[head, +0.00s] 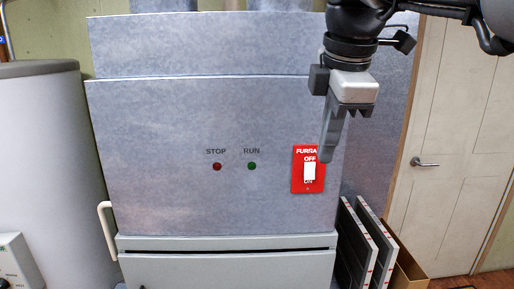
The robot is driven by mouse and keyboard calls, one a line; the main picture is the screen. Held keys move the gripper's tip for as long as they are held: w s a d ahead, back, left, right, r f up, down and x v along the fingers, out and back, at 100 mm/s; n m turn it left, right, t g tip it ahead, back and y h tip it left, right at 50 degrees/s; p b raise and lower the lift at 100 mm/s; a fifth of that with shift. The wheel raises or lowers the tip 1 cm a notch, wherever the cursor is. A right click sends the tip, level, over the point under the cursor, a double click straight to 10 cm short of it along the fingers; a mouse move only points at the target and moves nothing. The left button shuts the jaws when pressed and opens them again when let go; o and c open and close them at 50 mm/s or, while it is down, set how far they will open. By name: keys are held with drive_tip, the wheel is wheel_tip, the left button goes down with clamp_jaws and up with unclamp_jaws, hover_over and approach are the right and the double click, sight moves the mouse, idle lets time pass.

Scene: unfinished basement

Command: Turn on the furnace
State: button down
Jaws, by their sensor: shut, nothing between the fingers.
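The furnace (165,130) is a large grey metal cabinet in the middle of the head view. On its front right is a red switch plate (299,185) with a white switch (309,171). OFF is printed above the switch and small lettering shows below it. A red STOP light (217,166) and a green RUN light (252,166) sit left of the plate; I cannot tell which is lit. My gripper (328,157) is shut and empty, pointing down. Its fingertips appear just right of the switch, over the plate's right edge; I cannot tell if they touch.
A grey tank (50,160) stands at the left. Filter-like panels (362,245) and a cardboard box (407,270) stand at the furnace's lower right. A pale handle (107,230) sticks out at the furnace's left.

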sight(313, 169)
drive_tip(key=w+f, duration=0.4)
drive_tip(key=f, duration=0.1)
drive_tip(key=w+f, duration=0.1)
drive_tip(key=f, duration=0.2)
drive_tip(key=shift+w, duration=0.8)
drive_tip(key=shift+w+f, duration=0.2)
drive_tip(key=shift+w, duration=0.1)
drive_tip(key=shift+r, duration=0.2)
